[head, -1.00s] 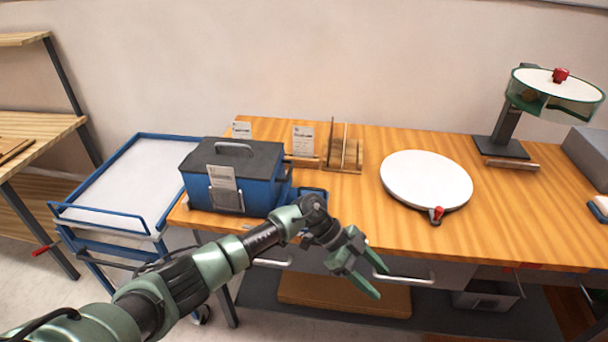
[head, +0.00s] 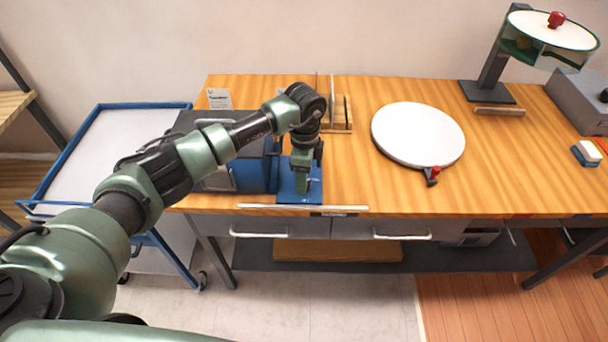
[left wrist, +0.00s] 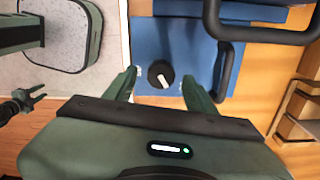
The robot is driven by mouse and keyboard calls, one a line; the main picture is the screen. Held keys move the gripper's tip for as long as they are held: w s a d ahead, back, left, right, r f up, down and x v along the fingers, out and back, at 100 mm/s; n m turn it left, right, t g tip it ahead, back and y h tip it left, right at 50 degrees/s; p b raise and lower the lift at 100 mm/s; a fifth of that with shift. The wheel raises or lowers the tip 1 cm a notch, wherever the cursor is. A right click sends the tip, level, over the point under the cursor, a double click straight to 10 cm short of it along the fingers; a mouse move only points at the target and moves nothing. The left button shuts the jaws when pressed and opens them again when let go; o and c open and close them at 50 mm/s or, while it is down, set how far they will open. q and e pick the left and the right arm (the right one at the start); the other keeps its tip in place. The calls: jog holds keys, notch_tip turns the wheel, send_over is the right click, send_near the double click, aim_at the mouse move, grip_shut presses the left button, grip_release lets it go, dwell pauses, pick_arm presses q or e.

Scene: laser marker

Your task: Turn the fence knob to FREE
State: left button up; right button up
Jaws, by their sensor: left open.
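The fence knob (left wrist: 158,73) is a round black knob with a white pointer mark. It sits on a blue plate (left wrist: 148,38) in the left wrist view. My left gripper (left wrist: 160,84) is open, with one finger on each side of the knob and visible gaps between. In the head view my left gripper (head: 302,180) points down over the blue plate (head: 314,193), and the knob is hidden there. No FREE marking can be read. A dark forked shape, seemingly my right gripper (left wrist: 24,101), shows small at the left wrist view's left edge.
A blue machine (head: 245,177) stands beside the plate, partly behind my arm. Wooden pieces (head: 341,110) stand behind. A white turntable (head: 418,133) lies to the right, with clear tabletop between.

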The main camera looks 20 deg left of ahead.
pick_arm(q)
jog(key=shift+a+f, duration=0.1)
jog(key=shift+f, duration=0.8)
pick_arm(e)
jog(key=shift+w+r, duration=0.25)
pick_arm(q)
grip_shut()
pick_arm(e)
jog(key=shift+a+f, duration=0.1)
jog(key=shift+a, duration=0.4)
